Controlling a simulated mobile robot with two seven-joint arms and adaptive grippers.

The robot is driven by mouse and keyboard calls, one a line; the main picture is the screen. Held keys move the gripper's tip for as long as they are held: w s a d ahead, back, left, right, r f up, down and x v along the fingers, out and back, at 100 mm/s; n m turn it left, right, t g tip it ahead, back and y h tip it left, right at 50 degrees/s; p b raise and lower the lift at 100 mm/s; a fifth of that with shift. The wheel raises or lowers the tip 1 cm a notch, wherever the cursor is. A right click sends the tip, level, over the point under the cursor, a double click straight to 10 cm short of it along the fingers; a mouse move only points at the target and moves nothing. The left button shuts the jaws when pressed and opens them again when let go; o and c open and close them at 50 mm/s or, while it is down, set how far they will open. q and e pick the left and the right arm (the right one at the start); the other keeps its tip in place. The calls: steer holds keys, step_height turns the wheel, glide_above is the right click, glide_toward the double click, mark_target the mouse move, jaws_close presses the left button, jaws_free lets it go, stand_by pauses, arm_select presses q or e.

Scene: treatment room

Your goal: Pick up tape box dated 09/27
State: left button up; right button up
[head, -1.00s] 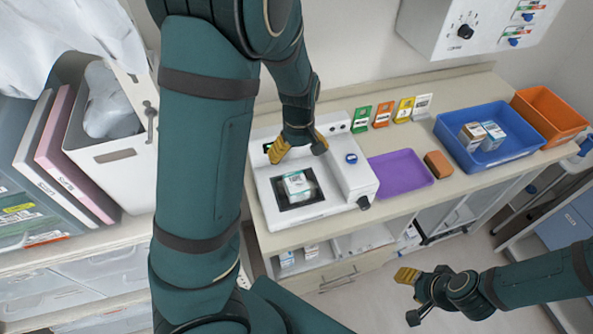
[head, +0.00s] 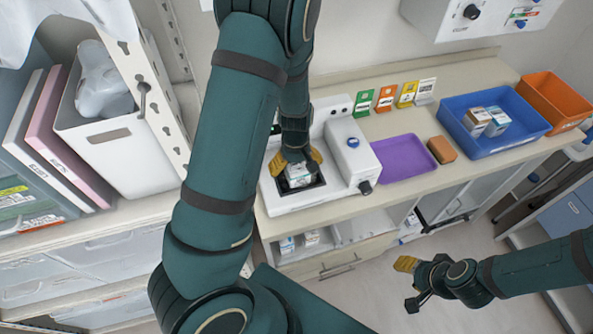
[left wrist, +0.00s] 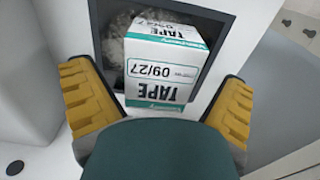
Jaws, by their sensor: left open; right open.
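The tape box dated 09/27 (left wrist: 165,62) is white with a teal edge and lies in the dark square recess of a white device. Its printing reads upside down in the left wrist view. It also shows in the head view (head: 298,175), partly hidden by my gripper. My left gripper (head: 297,163) is open, with its yellow fingers on either side of the box. In the left wrist view its fingers (left wrist: 160,108) stand apart, left and right of the box's near end, and I see no grip on it. My right gripper (head: 408,284) is open and empty, in front of the counter.
The white device (head: 352,150) has a blue button and a dark knob. To its right are a purple tray (head: 402,158), a brown block (head: 441,150), a blue bin (head: 510,140) holding boxes, and an orange bin (head: 565,100). Several coloured cards stand behind.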

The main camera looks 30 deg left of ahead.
arm_select(q)
steer(key=shift+f, duration=0.75)
steer(key=c, duration=1.3)
